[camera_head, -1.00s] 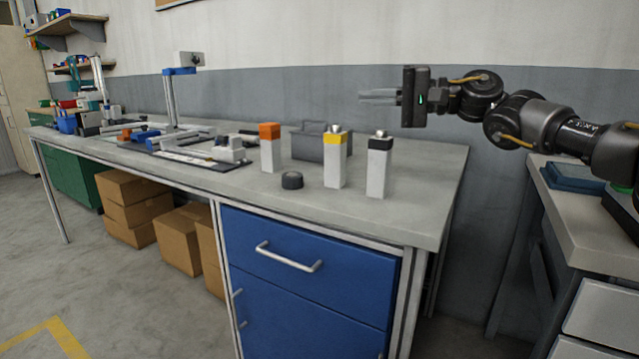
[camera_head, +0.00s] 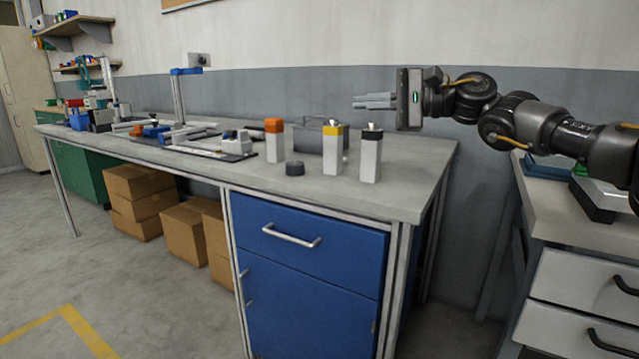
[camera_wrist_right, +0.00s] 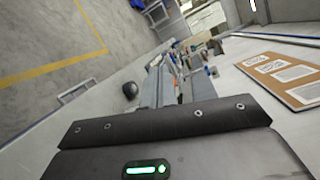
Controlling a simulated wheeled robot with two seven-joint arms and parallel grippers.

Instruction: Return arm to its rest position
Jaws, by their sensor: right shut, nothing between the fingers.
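My right arm comes in from the right in the head view, held roughly level. My right gripper (camera_head: 373,101) is shut and empty, its fingers pointing left. It is in the air above the far right part of the workbench (camera_head: 420,190), apart from everything on it. In the right wrist view the fingers (camera_wrist_right: 158,88) show at the middle, with nothing between them. My left gripper is not in any view.
Three white blocks with orange (camera_head: 274,140), yellow (camera_head: 332,150) and black (camera_head: 371,155) tops stand on the workbench. A black disc (camera_head: 294,168) and a grey box (camera_head: 310,139) are near. A second bench (camera_head: 540,215) stands right, under my arm. Cardboard boxes (camera_head: 135,198) lie under the workbench.

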